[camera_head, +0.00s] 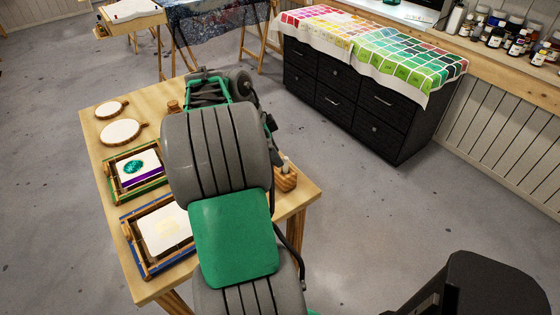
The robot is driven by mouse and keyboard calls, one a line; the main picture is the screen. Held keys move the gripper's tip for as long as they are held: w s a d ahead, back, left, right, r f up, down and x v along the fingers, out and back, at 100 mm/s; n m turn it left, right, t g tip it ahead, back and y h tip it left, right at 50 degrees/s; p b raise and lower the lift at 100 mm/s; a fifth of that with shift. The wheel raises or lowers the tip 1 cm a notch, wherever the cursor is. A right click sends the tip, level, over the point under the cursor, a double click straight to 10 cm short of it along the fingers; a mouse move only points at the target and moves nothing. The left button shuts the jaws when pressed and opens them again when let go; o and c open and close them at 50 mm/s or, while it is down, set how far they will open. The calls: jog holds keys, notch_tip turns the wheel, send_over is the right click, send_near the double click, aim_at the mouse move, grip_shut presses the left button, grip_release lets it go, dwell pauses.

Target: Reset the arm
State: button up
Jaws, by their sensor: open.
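My arm stretches forward from the bottom middle of the head view over a wooden table (155,289). Its grey and green links cover the middle and right part of the tabletop. The end of the arm is near the far edge of the table, beyond the large grey link. My gripper's fingertips are hidden behind the arm, so I cannot see what lies between or under them.
Two round wooden pieces with white faces (120,132) and two framed pieces (168,230) lie along the table's left side. A small wooden holder (286,179) stands at the right edge. A black drawer cabinet (350,105) stands beyond. Floor between is clear.

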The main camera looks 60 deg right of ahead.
jog(key=shift+v, duration=1.25)
jog(key=shift+w, duration=0.1)
